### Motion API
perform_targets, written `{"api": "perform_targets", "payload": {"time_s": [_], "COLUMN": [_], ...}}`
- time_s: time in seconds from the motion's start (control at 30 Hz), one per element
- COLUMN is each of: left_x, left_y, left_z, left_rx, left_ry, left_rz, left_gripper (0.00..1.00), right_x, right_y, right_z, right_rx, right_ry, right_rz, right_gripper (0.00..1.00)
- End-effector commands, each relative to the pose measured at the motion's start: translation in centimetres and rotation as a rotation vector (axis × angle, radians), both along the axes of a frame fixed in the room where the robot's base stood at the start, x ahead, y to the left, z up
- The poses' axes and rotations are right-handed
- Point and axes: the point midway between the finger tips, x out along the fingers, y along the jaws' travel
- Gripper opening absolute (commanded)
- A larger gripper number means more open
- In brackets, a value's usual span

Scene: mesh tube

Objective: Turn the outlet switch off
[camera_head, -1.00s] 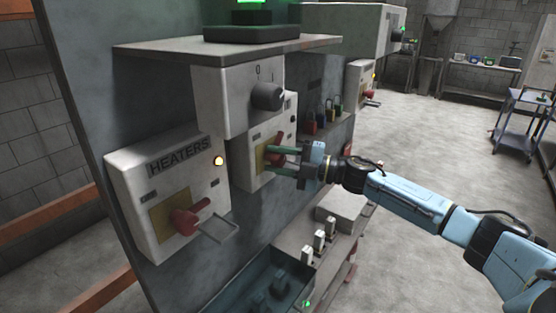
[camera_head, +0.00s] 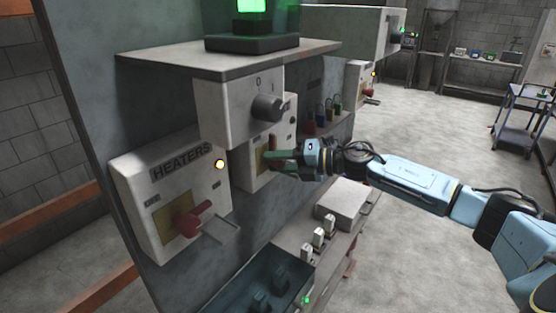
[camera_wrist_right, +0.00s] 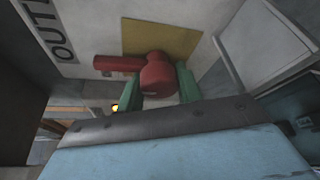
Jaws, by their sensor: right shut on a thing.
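The outlet switch is a white box (camera_head: 250,178) on the panel, right of the heaters box. Part of its label, "OUT", shows in the right wrist view (camera_wrist_right: 64,40). Its red handle (camera_head: 272,143) sits on a yellow plate (camera_wrist_right: 185,38). My right gripper (camera_head: 276,160) is shut on the red handle. In the right wrist view the green fingers (camera_wrist_right: 158,88) stand on either side of the handle's round red end (camera_wrist_right: 157,72), and a red bar (camera_wrist_right: 117,63) reaches left. The fingers partly hide the handle in the head view. My left gripper is not in view.
The heaters box (camera_head: 165,200), with a red handle and a lit lamp, is at left. A box with a black knob (camera_head: 268,107) hangs just above the outlet box, under a shelf (camera_head: 160,60). Padlocks (camera_head: 322,115) hang to the right. A blue-grey bin (camera_head: 245,300) lies below.

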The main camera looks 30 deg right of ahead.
Motion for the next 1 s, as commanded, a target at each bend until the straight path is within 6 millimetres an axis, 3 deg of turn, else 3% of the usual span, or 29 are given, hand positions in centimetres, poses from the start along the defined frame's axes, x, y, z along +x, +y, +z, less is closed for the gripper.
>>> {"api": "perform_targets", "payload": {"time_s": [0.47, 0.5, 0.67, 1.0], "left_x": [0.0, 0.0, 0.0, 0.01], "left_y": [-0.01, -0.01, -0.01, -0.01], "left_z": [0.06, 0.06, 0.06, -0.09], "left_rx": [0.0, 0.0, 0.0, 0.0], "left_ry": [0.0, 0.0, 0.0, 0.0], "left_rz": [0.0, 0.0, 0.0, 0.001], "left_gripper": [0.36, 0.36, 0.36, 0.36], "right_x": [-0.02, -0.02, -0.01, -0.23], "right_y": [0.01, 0.01, -0.01, -0.27], "right_z": [-0.11, -0.11, -0.09, -0.06], "right_rx": [-0.018, -0.018, -0.016, -0.015], "right_ry": [-0.006, -0.006, -0.006, -0.005], "right_rz": [0.001, 0.001, 0.001, -0.001], "right_gripper": [0.13, 0.37, 0.57, 0.57]}}
